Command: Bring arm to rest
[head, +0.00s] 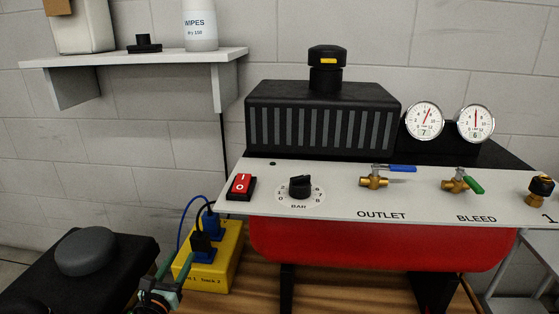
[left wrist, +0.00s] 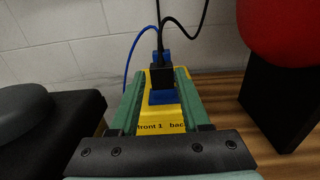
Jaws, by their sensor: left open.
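My left gripper (head: 174,266) is low in the head view, in front of the yellow socket box (head: 226,262). Its two green fingers (left wrist: 160,80) are apart in the left wrist view. Between them, in that view, show a black plug (left wrist: 160,74) on a blue socket and part of the yellow box (left wrist: 163,115). I cannot tell whether the fingers touch the plug. In the head view the black plug (head: 201,243) sits upright on the box, with a cord rising from it. My right gripper is not in view.
A compressor with a red tank (head: 380,244) and a white control panel (head: 335,200) stands right of the box. A black surface with a grey round pad (head: 86,251) is at left. A wall shelf (head: 140,58) is above. Blue and black cords rise behind the box.

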